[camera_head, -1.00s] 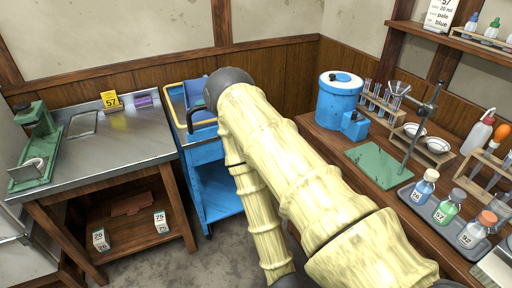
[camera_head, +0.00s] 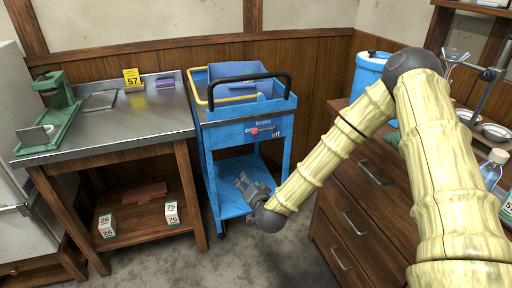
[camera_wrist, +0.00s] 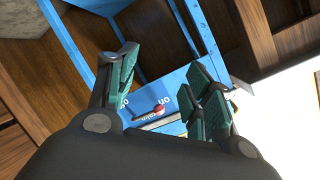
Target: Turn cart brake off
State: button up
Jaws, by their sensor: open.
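The blue cart (camera_head: 222,165) stands between the steel bench and the wooden drawers. On its front panel is the brake lever with a red knob (camera_head: 254,131), below the word "brake". My gripper (camera_head: 243,181) is open and empty, in front of the cart, below the brake panel and apart from the lever.
A black handle (camera_head: 249,77) arches above the brake panel, and a blue bin (camera_head: 228,76) sits on the cart's top. The steel bench (camera_head: 130,122) is close on the left. The drawer cabinet (camera_head: 358,185) is close on the right. Floor is free before the cart.

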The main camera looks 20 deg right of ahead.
aim_at(256, 133)
jog(key=w+d+r+m+t+h+b, duration=0.35)
jog(key=w+d+r, duration=0.25)
jog(key=w+r, duration=0.25)
jog(key=shift+m, duration=0.35)
jog(key=w, duration=0.3)
jog(key=w+d, duration=0.1)
jog(key=w, duration=0.2)
jog(key=w+d+r+b, duration=0.1)
jog(key=w, duration=0.2)
jog(key=shift+w, duration=0.25)
jog(key=shift+d, duration=0.1)
grip_shut()
jog(key=shift+w, duration=0.1)
